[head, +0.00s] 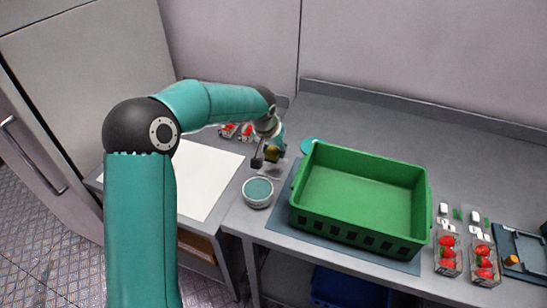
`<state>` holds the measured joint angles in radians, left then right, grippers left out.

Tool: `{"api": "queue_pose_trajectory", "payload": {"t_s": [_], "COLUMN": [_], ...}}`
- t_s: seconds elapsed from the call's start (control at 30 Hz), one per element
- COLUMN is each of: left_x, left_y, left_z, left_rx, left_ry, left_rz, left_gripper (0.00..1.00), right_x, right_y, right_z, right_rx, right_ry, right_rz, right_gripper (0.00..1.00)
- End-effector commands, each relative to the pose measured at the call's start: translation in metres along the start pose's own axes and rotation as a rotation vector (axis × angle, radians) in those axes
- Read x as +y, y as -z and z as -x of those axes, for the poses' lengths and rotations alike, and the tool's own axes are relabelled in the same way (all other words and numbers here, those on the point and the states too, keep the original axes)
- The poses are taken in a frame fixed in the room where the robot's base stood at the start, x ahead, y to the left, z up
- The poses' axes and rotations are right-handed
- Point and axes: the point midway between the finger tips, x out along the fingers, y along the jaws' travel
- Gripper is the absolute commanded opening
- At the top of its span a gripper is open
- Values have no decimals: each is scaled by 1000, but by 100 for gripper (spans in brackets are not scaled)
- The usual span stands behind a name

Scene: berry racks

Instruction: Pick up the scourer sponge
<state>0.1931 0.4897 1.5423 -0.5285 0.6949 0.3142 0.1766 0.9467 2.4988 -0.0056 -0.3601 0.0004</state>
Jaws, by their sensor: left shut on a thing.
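My left gripper (268,160) is at the counter's front left part, just behind the round tub and left of the green crate. It is shut on a small yellowish-brown piece that looks like the scourer sponge (273,153). The fingers hide much of it, and I cannot tell whether it is clear of the counter. My right gripper is not in view.
The empty green crate (360,236) stands on a dark mat. A round tub (257,192) with a teal top is in front of my left gripper. Strawberry punnets (447,254) are at the right, beside a dark tray (525,252). A white board (205,182) lies left.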

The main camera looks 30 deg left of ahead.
Motion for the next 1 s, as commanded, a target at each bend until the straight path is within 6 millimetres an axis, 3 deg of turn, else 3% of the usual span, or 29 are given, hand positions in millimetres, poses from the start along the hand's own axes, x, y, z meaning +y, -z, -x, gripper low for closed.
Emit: {"api": "queue_pose_trajectory", "payload": {"t_s": [0.3, 0.5, 0.7, 1.0], "left_x": [1, 1, 1, 1], "left_y": [35, 52, 60, 61], "left_z": [82, 123, 144, 148], "left_rx": [7, 4, 1, 0], "left_ry": [-2, -3, -2, -1], "left_rz": [0, 0, -2, -1], "left_gripper": [21, 21, 21, 21], "right_x": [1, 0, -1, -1], "right_y": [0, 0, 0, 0], "right_z": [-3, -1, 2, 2], "right_rx": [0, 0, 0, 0], "right_ry": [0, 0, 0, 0], "right_rz": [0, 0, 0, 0], "right_gripper": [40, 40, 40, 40]}}
